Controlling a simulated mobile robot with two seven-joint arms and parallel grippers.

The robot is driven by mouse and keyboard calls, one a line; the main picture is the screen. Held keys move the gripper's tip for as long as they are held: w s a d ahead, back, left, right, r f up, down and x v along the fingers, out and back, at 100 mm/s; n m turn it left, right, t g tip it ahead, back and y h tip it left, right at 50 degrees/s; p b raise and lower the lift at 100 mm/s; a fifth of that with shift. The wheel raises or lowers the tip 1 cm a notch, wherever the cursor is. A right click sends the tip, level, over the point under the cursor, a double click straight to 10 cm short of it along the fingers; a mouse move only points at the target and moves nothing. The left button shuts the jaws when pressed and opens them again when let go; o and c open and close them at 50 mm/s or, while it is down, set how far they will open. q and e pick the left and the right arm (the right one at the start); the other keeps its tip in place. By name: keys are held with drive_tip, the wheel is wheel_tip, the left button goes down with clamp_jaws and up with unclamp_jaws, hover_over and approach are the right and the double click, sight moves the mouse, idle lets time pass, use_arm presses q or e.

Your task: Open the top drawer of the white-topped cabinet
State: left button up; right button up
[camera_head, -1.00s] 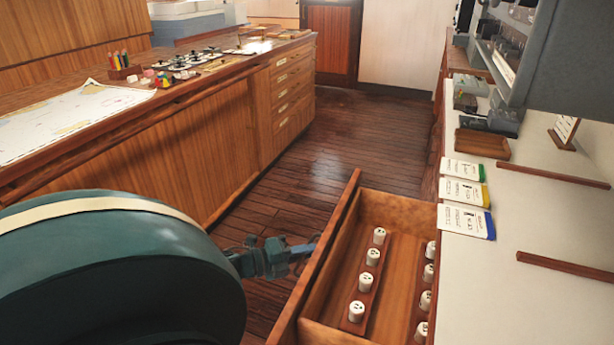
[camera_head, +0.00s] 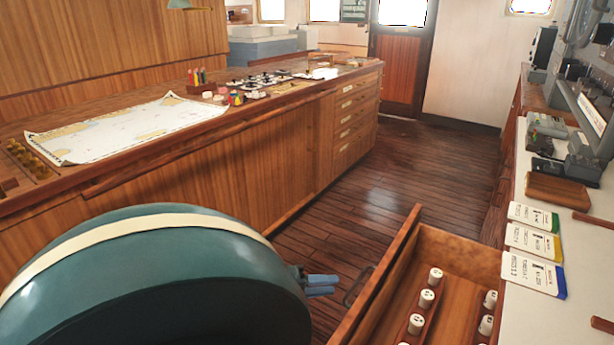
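The white-topped cabinet (camera_head: 588,235) runs along the right side. Its top drawer (camera_head: 462,250) is pulled out, with white numbered cylinders standing in wooden racks inside. A dark handle (camera_head: 357,287) shows on the outer face of the drawer front. My large teal arm link (camera_head: 150,275) hides the wrist and the lower left. My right gripper is not in view.
A long wooden chart counter (camera_head: 230,165) stands on the left, bearing a chart (camera_head: 125,125), pencils and small items. Cards (camera_head: 535,245) and a wooden tray (camera_head: 557,190) lie on the white top. The plank floor (camera_head: 385,190) between counter and cabinet is clear.

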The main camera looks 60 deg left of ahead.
use_arm(q)
drive_tip(key=v, duration=0.5)
idle(0.4)
